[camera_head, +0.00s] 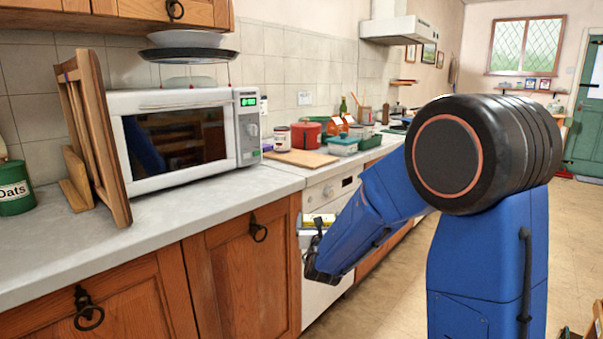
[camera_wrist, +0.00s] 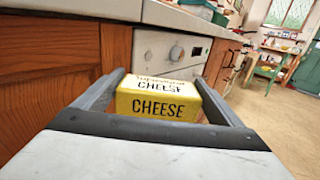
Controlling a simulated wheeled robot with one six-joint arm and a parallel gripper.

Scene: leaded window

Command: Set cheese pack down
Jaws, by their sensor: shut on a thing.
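The cheese pack (camera_wrist: 158,104) is a yellow block with a white top and the word CHEESE on it. In the wrist view it sits between the two fingers of my gripper (camera_wrist: 165,90), which is shut on it. In the head view the cheese pack (camera_head: 318,222) shows small and partly hidden at the end of my blue arm. My gripper (camera_head: 316,245) is in front of the white appliance front, below the level of the grey worktop (camera_head: 190,210).
A white microwave (camera_head: 185,135) and an upright wooden rack (camera_head: 95,140) stand on the worktop. A wooden board (camera_head: 300,158), a red pot (camera_head: 306,135) and teal-lidded tubs (camera_head: 344,145) stand farther back. The worktop's front strip before the microwave is clear.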

